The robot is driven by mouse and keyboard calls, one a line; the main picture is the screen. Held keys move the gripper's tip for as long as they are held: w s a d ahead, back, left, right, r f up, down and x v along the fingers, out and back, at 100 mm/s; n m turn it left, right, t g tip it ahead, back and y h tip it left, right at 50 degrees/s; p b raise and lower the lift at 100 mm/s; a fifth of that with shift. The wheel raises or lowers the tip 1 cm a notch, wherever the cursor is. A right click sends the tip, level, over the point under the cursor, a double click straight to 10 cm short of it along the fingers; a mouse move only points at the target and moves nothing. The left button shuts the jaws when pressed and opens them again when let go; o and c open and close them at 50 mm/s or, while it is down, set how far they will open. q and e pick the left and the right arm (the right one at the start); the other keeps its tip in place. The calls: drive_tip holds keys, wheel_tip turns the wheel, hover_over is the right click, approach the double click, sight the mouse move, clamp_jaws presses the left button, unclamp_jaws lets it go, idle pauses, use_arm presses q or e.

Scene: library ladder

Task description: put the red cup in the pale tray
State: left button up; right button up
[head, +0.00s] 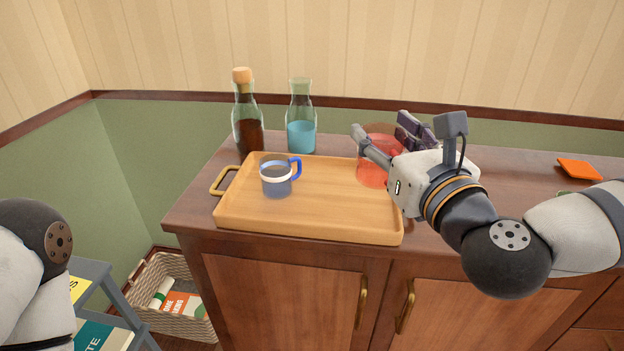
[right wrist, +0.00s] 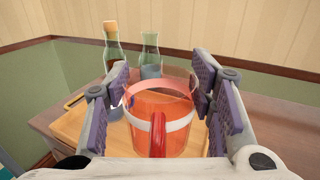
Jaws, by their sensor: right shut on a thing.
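The red cup (head: 374,174), see-through with a white band and a red handle, is between the fingers of my right gripper (head: 382,138). In the right wrist view the cup (right wrist: 172,140) is upright, its handle towards the camera and the finger pads on either side. The pale wooden tray (head: 310,232) lies on the cabinet top, and the cup is over its far right part. I cannot tell whether the cup's base touches the tray. A blue-handled cup (head: 276,182) with a white band stands in the tray's left half. My left gripper is out of view.
A corked dark bottle (head: 248,132) and a carafe of blue liquid (head: 301,134) stand behind the tray. An orange flat item (head: 579,169) lies far right. A wicker basket (head: 172,300) is on the floor at left. The tray's middle is clear.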

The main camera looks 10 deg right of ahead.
drive_tip(key=shift+w+d+f+b, duration=0.15)
drive_tip(key=shift+w+f+b, duration=0.1)
drive_tip(key=shift+w+f, duration=1.95)
drive_tip(key=shift+w+d+f+b, duration=0.2)
drive_tip(key=shift+w+f, duration=1.8)
drive_tip(key=shift+f, duration=0.35)
drive_tip(key=shift+w+d+f+b, duration=0.15)
drive_tip(key=shift+w+f+b, duration=0.1)
drive_tip(key=shift+w+f, duration=1.95)
drive_tip(key=shift+s+f, duration=0.15)
drive_tip(key=shift+f, duration=0.15)
drive_tip(key=o, duration=1.3)
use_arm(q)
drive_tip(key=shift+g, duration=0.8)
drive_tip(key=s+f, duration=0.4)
